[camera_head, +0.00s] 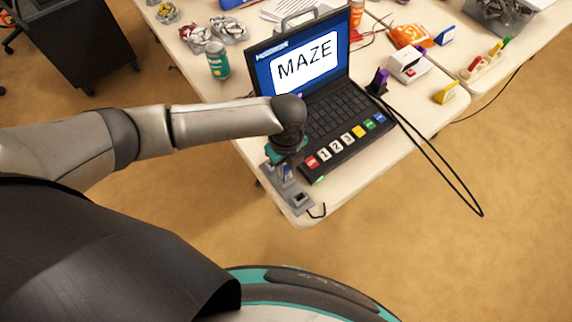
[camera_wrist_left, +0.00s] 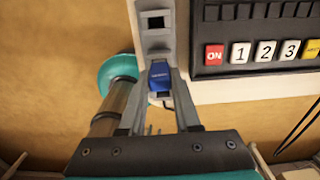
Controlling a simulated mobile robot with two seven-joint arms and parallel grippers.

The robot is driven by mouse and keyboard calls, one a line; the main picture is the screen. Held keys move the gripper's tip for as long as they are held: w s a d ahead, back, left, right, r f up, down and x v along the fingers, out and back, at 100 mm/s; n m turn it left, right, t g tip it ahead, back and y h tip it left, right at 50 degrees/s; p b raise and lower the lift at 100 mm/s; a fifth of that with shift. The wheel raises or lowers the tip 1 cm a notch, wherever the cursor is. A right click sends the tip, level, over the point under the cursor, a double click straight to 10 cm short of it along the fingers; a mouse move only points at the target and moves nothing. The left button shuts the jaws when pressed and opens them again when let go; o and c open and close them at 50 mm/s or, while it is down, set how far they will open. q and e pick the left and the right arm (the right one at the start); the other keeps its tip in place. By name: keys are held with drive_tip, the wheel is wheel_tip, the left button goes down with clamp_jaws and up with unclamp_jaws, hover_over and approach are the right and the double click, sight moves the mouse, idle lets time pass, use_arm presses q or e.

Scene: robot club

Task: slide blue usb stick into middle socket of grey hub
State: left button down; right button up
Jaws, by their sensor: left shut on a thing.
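The grey hub (camera_head: 299,200) lies along the table's near edge, left of the laptop-like console. It also shows in the left wrist view (camera_wrist_left: 143,32), with a dark square opening near the top. My left gripper (camera_head: 287,170) is over the hub, pointing down. In the left wrist view its fingers (camera_wrist_left: 160,80) are shut on the blue usb stick (camera_wrist_left: 160,76). The stick is over the hub's middle part; the socket under it is hidden, and I cannot tell whether its tip is inside. My right gripper is not in view.
The console (camera_head: 340,130) with a MAZE screen and coloured keys stands close beside the hub. A green can (camera_head: 217,60) is at the back left. A black cable (camera_head: 440,170) hangs over the right table edge. A white box (camera_head: 408,65) stands behind it.

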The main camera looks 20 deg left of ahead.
use_arm(q)
drive_tip(key=shift+f, duration=0.55)
drive_tip(key=shift+c, duration=0.7)
unclamp_jaws()
drive_tip(key=shift+r+p, duration=3.55)
drive_tip(key=shift+p, duration=0.25)
drive_tip(key=shift+s+d, duration=0.1)
